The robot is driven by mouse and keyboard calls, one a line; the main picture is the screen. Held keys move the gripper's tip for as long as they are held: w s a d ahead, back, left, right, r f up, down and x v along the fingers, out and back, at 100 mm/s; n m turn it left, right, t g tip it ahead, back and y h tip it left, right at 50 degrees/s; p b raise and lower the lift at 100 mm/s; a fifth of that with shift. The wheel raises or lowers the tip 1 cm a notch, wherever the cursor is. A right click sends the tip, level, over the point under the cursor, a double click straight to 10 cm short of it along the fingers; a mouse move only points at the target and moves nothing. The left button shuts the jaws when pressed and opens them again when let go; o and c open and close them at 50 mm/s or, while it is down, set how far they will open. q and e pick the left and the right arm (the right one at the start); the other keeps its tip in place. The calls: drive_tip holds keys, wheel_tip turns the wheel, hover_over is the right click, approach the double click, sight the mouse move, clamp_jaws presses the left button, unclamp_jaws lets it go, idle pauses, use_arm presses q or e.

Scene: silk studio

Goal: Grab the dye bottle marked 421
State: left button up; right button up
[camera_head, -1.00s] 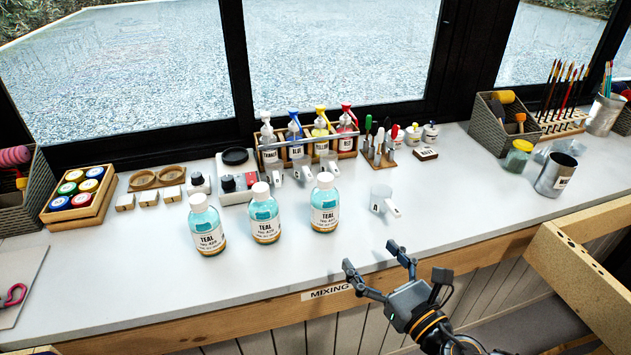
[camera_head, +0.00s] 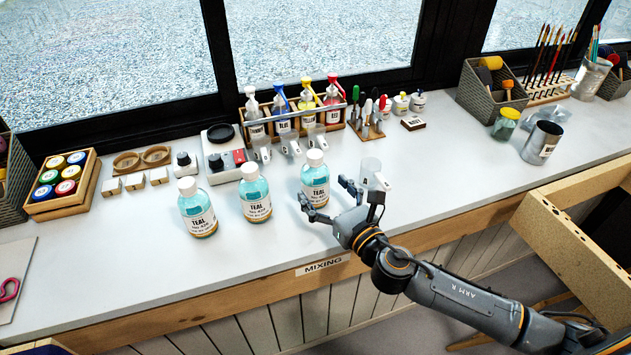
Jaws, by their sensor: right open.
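Three teal dye bottles with white caps stand upright on the white counter: a left one (camera_head: 197,212), a middle one (camera_head: 255,197) and a right one (camera_head: 314,172). Each label reads TEAL, but the smaller lot numbers are too small to read for sure, so I cannot tell which is 421. My right gripper (camera_head: 323,192) is open and empty, reaching in from the right. Its fingers point at the right bottle, close in front of it, and hide a bit of its lower part. I cannot tell whether they touch it. My left gripper is not in view.
A clear measuring cup (camera_head: 371,170) stands right behind my right gripper. Pump bottles in a wooden rack (camera_head: 347,122) stand behind the teal bottles, with a scale (camera_head: 222,172) to their left. The counter in front, by the MIXING label (camera_head: 324,264), is clear.

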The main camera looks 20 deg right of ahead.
sight(323, 190)
drive_tip(key=x, duration=0.3)
drive_tip(key=shift+w+a, duration=0.2)
drive_tip(key=shift+w, duration=0.1)
drive_tip(key=shift+s, duration=0.1)
drive_tip(key=shift+c, duration=0.2)
drive_tip(key=c, duration=1.4)
drive_tip(key=shift+c, duration=0.3)
drive_tip(key=shift+r, duration=0.1)
